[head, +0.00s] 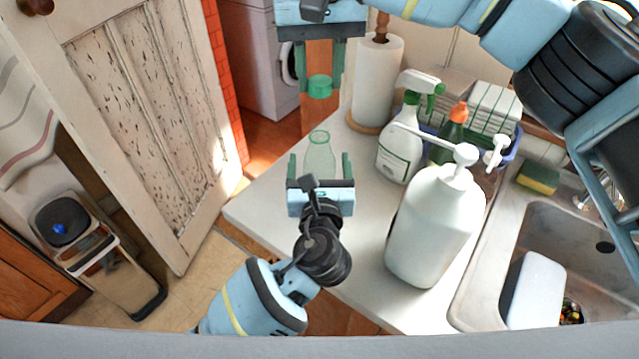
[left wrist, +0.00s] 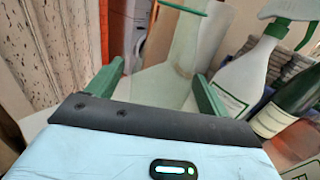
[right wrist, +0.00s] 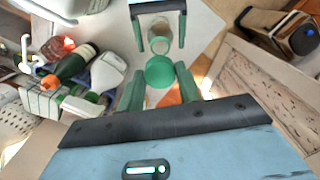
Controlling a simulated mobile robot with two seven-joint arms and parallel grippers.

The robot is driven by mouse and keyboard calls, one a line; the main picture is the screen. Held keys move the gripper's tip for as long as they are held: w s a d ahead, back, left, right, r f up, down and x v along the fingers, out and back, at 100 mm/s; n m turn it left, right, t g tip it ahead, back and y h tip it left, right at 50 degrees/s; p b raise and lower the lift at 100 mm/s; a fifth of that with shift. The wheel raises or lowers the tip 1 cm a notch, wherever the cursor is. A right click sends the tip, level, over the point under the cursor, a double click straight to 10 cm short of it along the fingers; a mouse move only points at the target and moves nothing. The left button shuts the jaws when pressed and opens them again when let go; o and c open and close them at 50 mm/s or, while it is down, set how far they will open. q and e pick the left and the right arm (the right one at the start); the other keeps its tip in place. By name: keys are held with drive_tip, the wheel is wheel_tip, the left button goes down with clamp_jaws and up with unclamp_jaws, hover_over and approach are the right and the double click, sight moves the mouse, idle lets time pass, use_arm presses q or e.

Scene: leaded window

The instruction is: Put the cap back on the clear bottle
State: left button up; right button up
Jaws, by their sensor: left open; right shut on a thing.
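The clear bottle (head: 319,155), with a greenish tint and an open neck, stands upright on the white counter near its far left corner. My left gripper (head: 319,168) is open, with one finger on each side of the bottle. In the left wrist view the bottle (left wrist: 172,75) rises between the spread fingers. In the right wrist view the cap (right wrist: 160,72) sits at the fingertips and hides part of the bottle (right wrist: 159,42).
A paper towel roll (head: 377,80), a spray bottle (head: 400,140) and a large white pump bottle (head: 433,225) stand right of the clear bottle. A blue basket (head: 470,150) and sink (head: 560,230) lie farther right. The counter edge (head: 250,222) is close on the left.

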use_arm(q)
drive_tip(key=shift+w, duration=0.6)
drive_tip(key=c, duration=1.5)
use_arm(e)
hover_over(320, 127)
drive_tip(key=shift+f, duration=2.5)
